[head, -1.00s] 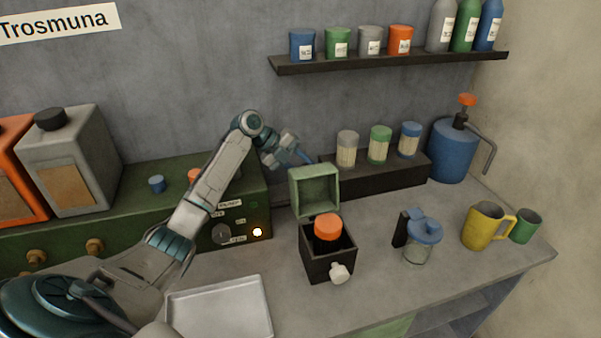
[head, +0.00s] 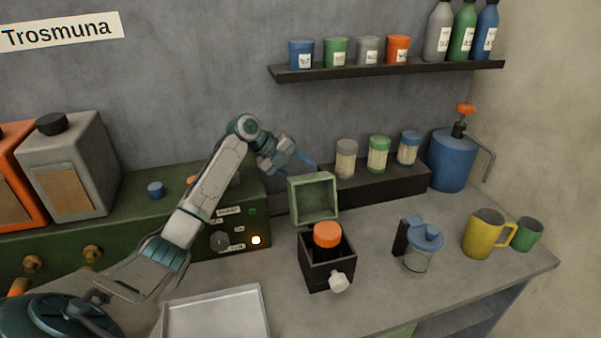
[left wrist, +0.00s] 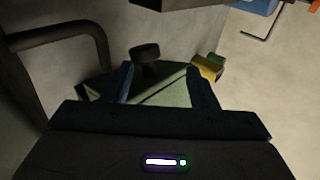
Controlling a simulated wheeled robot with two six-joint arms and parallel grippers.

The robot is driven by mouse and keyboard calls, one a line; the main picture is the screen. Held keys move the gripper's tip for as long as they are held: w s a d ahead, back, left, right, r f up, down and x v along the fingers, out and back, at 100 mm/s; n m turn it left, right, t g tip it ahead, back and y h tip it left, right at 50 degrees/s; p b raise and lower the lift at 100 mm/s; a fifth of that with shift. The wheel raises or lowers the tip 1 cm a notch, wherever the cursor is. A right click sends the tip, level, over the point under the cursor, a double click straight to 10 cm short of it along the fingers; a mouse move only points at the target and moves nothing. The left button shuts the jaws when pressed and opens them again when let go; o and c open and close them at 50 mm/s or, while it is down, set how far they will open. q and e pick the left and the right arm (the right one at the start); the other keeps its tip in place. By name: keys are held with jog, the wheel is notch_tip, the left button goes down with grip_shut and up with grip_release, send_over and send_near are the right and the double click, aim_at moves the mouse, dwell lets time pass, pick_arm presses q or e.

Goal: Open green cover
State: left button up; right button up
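The green cover (head: 314,198) stands raised, roughly upright, at the back of a small dark box (head: 327,274), its hollow side facing the head camera. The box is open, and an orange-topped container (head: 327,234) sits inside. A pale knob (head: 339,283) is on the box front. My left gripper (head: 303,162) is just behind and above the cover's top edge. In the left wrist view its two blue fingers (left wrist: 162,88) are apart, with a dim greenish surface between and beyond them. I cannot tell whether they touch the cover. My right gripper is not in view.
A dark rack with several jars (head: 377,155) stands close behind the cover. A glass jug with a blue lid (head: 419,245) and a yellow mug (head: 483,234) stand to the right. A metal tray (head: 215,315) lies front left. Bare counter lies between box and jug.

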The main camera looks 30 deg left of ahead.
pick_arm(q)
jog(key=b+v, duration=0.2)
jog(key=v, duration=0.7)
jog(key=shift+s+r+b, duration=0.3)
jog(key=shift+b, duration=0.1)
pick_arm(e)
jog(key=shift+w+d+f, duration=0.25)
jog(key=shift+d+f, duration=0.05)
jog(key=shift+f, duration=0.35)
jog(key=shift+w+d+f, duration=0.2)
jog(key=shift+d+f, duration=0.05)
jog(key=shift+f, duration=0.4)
pick_arm(q)
jog(key=shift+a, duration=0.2)
